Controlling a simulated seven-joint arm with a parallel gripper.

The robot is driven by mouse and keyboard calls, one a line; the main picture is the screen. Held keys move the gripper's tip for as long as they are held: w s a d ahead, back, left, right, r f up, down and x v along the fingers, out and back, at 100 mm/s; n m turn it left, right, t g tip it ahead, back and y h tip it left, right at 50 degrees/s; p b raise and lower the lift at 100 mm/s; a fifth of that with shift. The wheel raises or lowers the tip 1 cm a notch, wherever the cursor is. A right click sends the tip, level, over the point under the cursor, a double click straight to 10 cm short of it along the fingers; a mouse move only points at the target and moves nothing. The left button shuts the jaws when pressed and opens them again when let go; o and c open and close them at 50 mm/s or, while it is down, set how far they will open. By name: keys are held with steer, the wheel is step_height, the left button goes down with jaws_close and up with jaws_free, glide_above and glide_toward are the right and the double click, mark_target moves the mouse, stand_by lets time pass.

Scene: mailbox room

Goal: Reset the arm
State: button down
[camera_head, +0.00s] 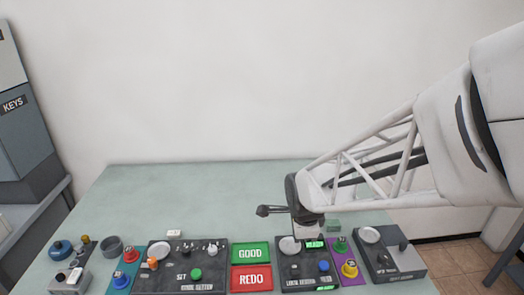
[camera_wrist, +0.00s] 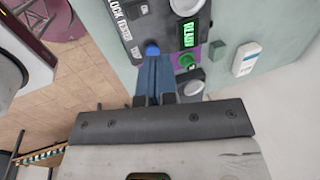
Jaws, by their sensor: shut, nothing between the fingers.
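My arm reaches in from the right in the head view, and my gripper (camera_head: 307,233) hangs over the back part of the dark lock panel (camera_head: 290,271). In the wrist view the two blue-grey fingers of my gripper (camera_wrist: 154,62) are together with nothing between them. Their tips appear close to the blue button (camera_wrist: 152,49) on that panel; I cannot tell whether they touch it. The same blue button shows in the head view (camera_head: 324,266). A lit green display (camera_wrist: 188,34) on the panel reads READY.
The pale green table (camera_head: 200,190) is clear at the back. Along its front stand a wide dark panel (camera_head: 200,285), a green GOOD pad (camera_head: 250,253), a red REDO pad (camera_head: 251,279), purple button plate (camera_head: 350,282) and another dark box (camera_head: 392,260). A KEYS cabinet (camera_head: 20,125) stands left.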

steer(key=shift+r, duration=0.1)
stand_by(0.3)
steer(key=s+d+r+n, duration=0.2)
steer(key=s+r+n, duration=0.4)
steer(key=s+n, duration=0.3)
steer(key=s+d+r+n, duration=0.3)
steer(key=s+r+n, duration=0.3)
steer(key=s+n, duration=0.2)
steer(key=shift+s+r+n, duration=0.4)
